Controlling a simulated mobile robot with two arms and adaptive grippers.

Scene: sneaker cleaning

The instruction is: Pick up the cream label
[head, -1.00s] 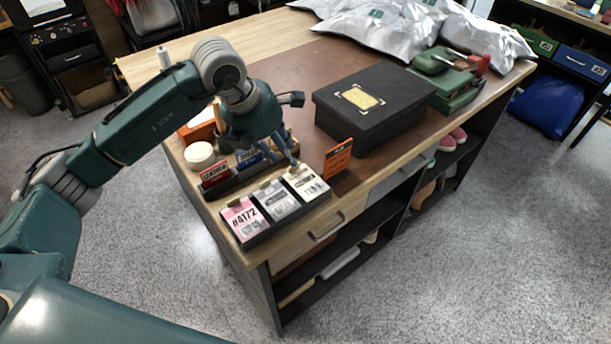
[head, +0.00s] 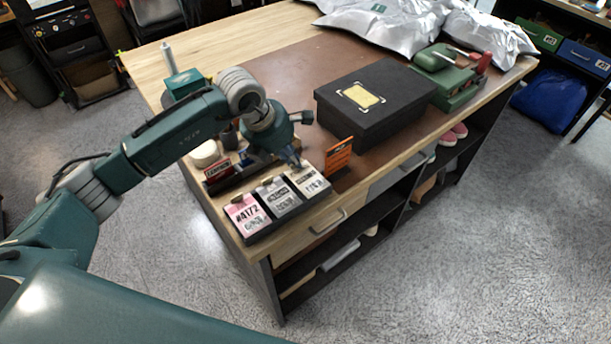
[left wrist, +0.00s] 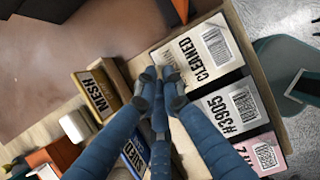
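The cream label (head: 307,181) lies flat in the right compartment of a dark tray (head: 283,224), beside a grey label (head: 279,197) and a pink label (head: 246,214). In the left wrist view the cream label (left wrist: 203,55) bears the word CLEANED and a barcode. My left gripper (head: 297,163) reaches down to the cream label's back end. Its fingertips (left wrist: 159,78) are close together over that end, hiding it; whether they grip it is unclear. My right gripper is out of view.
An orange card (head: 338,157) stands just right of the tray. Behind are a rack with a MESH card (left wrist: 94,92) and other cards, and a round white item (head: 205,154). A black box (head: 372,112) and silver bags (head: 380,25) lie further back.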

